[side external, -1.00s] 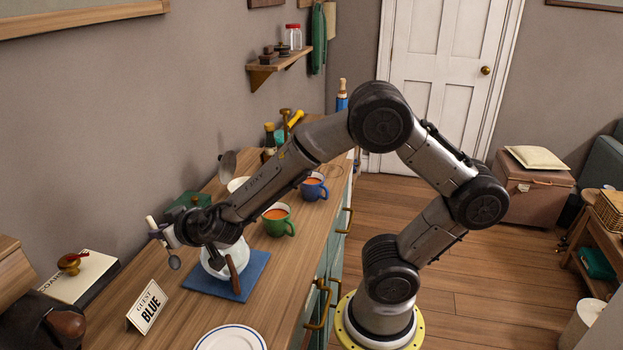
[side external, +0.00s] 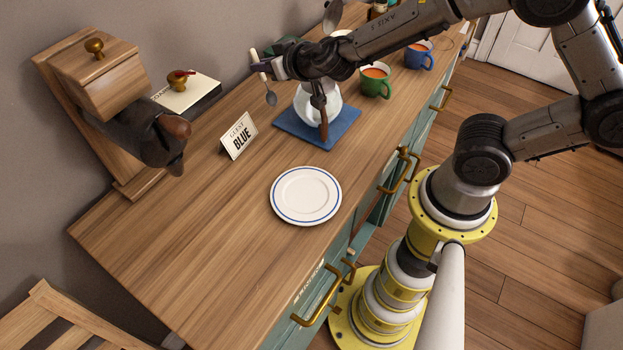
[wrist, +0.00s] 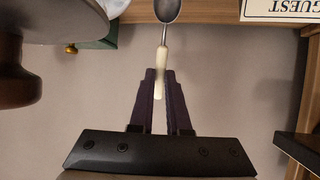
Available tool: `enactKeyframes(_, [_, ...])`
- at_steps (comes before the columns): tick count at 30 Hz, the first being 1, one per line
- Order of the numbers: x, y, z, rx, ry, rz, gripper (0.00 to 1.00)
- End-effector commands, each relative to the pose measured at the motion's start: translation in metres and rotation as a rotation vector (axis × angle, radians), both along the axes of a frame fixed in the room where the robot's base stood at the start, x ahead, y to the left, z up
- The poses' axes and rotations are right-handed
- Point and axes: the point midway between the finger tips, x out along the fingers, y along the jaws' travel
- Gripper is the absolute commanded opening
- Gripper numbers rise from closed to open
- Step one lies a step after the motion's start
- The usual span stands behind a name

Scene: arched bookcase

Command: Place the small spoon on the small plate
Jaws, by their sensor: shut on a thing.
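The small spoon (side external: 271,99) has a pale handle and a dark metal bowl. My gripper (side external: 262,69) is shut on its handle, holding the spoon bowl-down above the back of the counter, left of the glass carafe. In the wrist view, the spoon (wrist: 162,54) sits between the fingertips of my gripper (wrist: 160,77), its bowl pointing away from the jaws. The small plate (side external: 306,195), white with a blue ring, lies empty on the counter, in front of the carafe and well apart from the spoon.
The carafe (side external: 333,108) stands on a blue mat (side external: 290,127). A "GUEST BLUE" card (side external: 238,136) stands between mat and wooden stand (side external: 92,60). Green (side external: 375,84) and blue (side external: 418,56) mugs are at right. The counter around the plate is clear.

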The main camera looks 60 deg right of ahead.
Motion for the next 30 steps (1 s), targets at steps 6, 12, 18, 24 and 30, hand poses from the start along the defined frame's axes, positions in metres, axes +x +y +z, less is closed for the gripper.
enactKeyframes(6, [-0.008, -0.004, 0.013, 0.001, -0.008, 0.091, 0.0])
enactKeyframes(12, [-0.019, -0.004, 0.028, 0.002, -0.005, 0.203, 0.0])
enactKeyframes(18, [-0.037, 0.0, 0.055, 0.001, -0.006, 0.359, 0.0])
enactKeyframes(24, [-0.058, 0.008, 0.076, 0.0, -0.003, 0.522, 0.0])
enactKeyframes(30, [-0.083, 0.017, 0.077, 0.002, 0.0, 0.688, 0.0])
